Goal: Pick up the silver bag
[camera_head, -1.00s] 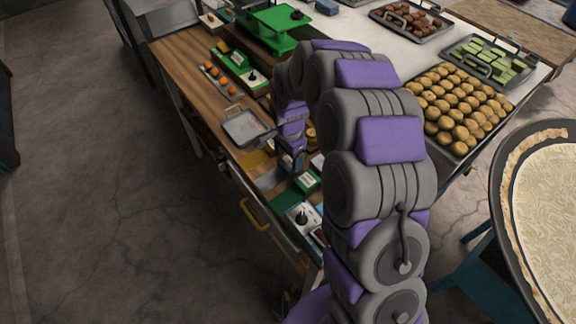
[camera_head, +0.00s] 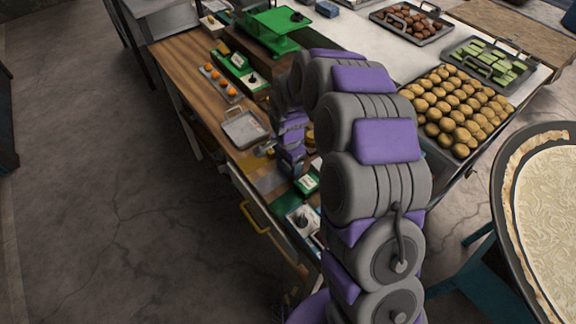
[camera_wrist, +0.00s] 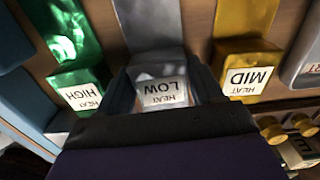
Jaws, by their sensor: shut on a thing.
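The silver bag (camera_wrist: 150,30) is a shiny grey piece with a white label reading LOW HEAT, in the middle of the wrist view. My gripper (camera_wrist: 160,82) is shut on its labelled near end, with a dark finger on each side. In the head view my gripper (camera_head: 292,168) is low over the front of the wooden counter, and my arm hides part of this area.
A green HIGH HEAT piece (camera_wrist: 80,72) lies left of the bag, and a gold MID HEAT piece (camera_wrist: 245,65) lies right. A metal pan (camera_head: 243,128) sits beside my gripper. Trays of food, including potatoes (camera_head: 455,112), stand at the back right.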

